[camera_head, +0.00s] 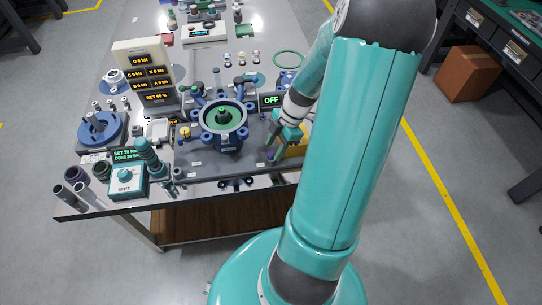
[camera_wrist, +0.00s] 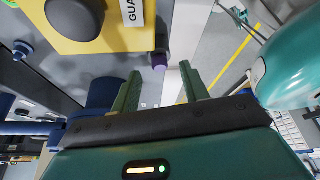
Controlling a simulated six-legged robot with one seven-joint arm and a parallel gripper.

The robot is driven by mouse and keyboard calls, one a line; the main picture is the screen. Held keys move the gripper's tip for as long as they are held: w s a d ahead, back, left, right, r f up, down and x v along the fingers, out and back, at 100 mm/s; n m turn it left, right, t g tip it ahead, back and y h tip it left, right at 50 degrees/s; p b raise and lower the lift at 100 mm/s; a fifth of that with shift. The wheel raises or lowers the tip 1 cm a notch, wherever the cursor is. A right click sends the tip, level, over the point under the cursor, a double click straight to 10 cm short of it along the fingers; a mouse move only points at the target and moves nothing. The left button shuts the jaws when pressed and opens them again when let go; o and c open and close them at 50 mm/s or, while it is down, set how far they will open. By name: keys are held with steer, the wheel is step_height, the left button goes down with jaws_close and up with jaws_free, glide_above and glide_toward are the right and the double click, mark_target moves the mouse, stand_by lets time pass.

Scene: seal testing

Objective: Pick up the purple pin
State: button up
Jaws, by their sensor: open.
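The purple pin (camera_head: 270,155) stands near the right end of the grey fixture plate in the head view, small and partly obscured. In the wrist view its purple end (camera_wrist: 159,62) shows between and just beyond my fingertips, with a dark part above it in the picture. My gripper (camera_head: 283,140) is close to the pin in the head view. In the wrist view my gripper (camera_wrist: 160,80) has its two green fingers apart, with nothing held between them. I cannot tell the exact gap to the pin.
A yellow block (camera_head: 293,149) with a dark round knob (camera_wrist: 75,18) is close beside the pin. The round blue-and-green test fixture (camera_head: 222,117) is to the left. An OFF display (camera_head: 271,100) stands behind.

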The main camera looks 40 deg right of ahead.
steer(key=shift+x, duration=1.15)
steer(key=shift+c, duration=0.3)
jaws_close()
steer(key=shift+r, duration=0.1)
